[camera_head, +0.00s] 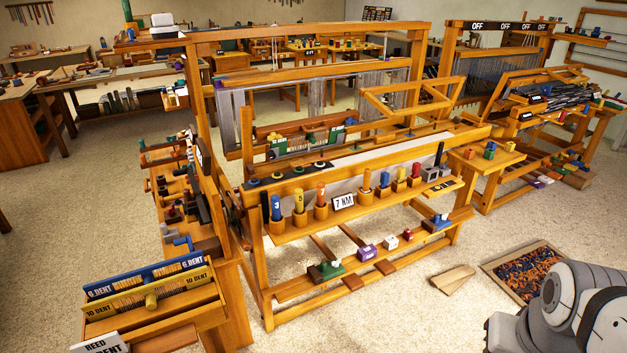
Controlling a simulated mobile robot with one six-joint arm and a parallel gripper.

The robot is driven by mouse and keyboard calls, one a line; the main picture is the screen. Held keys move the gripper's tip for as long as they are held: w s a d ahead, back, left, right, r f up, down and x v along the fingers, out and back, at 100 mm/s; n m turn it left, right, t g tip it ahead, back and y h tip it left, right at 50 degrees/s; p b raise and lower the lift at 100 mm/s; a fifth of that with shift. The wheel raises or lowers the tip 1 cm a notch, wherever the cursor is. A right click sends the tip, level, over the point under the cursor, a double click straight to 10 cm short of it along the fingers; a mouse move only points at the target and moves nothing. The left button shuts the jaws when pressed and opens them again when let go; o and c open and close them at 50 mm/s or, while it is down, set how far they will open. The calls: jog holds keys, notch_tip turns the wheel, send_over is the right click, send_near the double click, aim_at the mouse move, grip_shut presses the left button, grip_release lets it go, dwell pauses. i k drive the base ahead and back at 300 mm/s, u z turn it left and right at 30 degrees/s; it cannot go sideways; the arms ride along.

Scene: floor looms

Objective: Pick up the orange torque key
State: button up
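The orange torque key (320,191) stands upright in a wooden holder on the front shelf of the near loom. A small dark mark that looks like a 7 is on it. A yellow key (299,199) marked 5 and a blue key (276,206) marked 3 stand in similar holders to its left. A white sign reading 7 NM (343,201) stands just to its right. The lower end of the orange key is hidden in its holder. Part of my grey arm shows at the bottom right, far from the keys. My gripper is not in view.
More coloured pegs in wooden holders (384,181) stand further right on the shelf (283,235). The loom's lower rail carries small coloured blocks (368,252). A tray of dark and orange bits (522,270) lies on the floor at right. Bare carpet (420,320) is in front.

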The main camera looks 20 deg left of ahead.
aim_at(320, 185)
jog(key=u, duration=1.15)
jog(key=i, duration=0.4)
jog(key=u, duration=0.05)
jog(key=k, duration=0.4)
